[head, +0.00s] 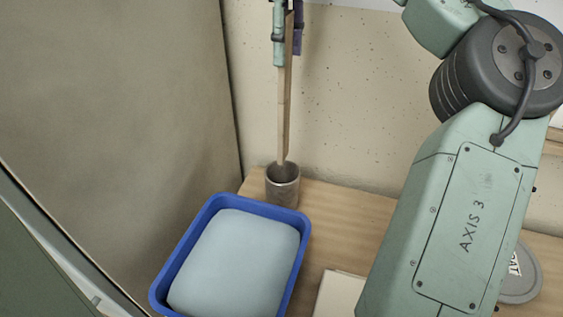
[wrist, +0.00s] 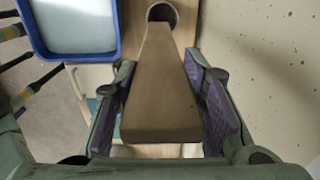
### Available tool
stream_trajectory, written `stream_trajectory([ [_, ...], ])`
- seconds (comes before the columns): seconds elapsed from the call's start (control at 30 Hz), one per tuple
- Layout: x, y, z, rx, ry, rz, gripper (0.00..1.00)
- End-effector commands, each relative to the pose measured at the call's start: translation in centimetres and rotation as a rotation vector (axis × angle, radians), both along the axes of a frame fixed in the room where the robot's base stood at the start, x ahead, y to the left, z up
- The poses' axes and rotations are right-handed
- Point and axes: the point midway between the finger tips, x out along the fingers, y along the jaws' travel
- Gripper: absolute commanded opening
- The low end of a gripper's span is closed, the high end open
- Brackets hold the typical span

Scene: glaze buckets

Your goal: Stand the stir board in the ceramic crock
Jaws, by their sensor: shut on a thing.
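The stir board (head: 284,115) is a long, pale brown wooden board hanging close to upright. My gripper (head: 287,25) is shut on its upper part, and the purple finger pads press its sides in the wrist view (wrist: 160,78). The ceramic crock (head: 283,190) is a grey speckled cylinder on the table by the wall. The board's lower end is at the crock's mouth in the head view. In the wrist view, the board (wrist: 160,95) points at the crock's dark opening (wrist: 163,13). I cannot tell whether the tip is inside the rim or just above it.
A blue tub (head: 303,240) of pale blue glaze stands close in front of the crock. The speckled wall (head: 370,110) is right behind it. A grey round lid (head: 520,275) lies at the right, partly behind my arm. Bare wooden table (head: 335,210) shows right of the crock.

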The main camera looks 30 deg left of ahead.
Motion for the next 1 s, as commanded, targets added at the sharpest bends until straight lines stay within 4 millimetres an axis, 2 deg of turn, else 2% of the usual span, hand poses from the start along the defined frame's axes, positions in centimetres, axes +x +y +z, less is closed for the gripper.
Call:
stream_trajectory([
  [0.27, 0.0, 0.0, -0.5, 0.000, 0.000, 0.001, 0.00],
  [0.47, 0.0, -0.1, -4.3, -0.001, 0.006, 0.005, 0.00],
  [0.7, 0.0, -0.2, -9.9, 0.000, 0.002, 0.003, 0.00],
  [0.8, 0.0, -0.1, -11.6, 0.000, 0.001, 0.003, 0.00],
  [1.0, 0.0, -0.1, -13.3, 0.001, 0.000, 0.002, 0.00],
])
